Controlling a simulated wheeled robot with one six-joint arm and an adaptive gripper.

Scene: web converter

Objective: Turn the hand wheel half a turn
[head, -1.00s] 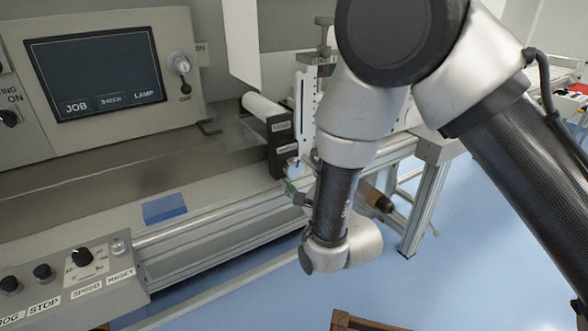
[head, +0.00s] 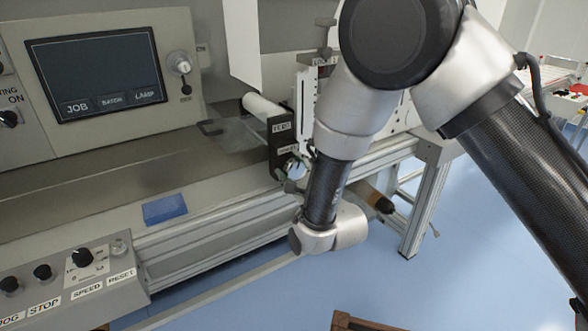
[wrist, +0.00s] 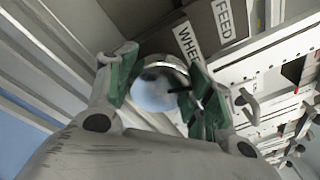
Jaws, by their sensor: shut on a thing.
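The hand wheel (wrist: 158,84) is a shiny round metal wheel below the black block with the FEED and WHEEL labels. In the wrist view it sits between the green-padded fingers of my gripper (wrist: 160,90), which is shut on it. In the head view the wheel (head: 293,167) shows only in part at the lower end of the block. There my gripper (head: 291,185) reaches it from below right, mostly hidden behind my wrist. A dark handle or pin shows near the right finger; I cannot tell whether they touch.
The black block (head: 281,137) and a perforated white plate (head: 307,110) stand close to my gripper. A blue pad (head: 164,209) lies on the bench ledge. A control box (head: 75,275) is at lower left. A wooden edge (head: 365,323) shows at the bottom. Open blue floor lies below my arm.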

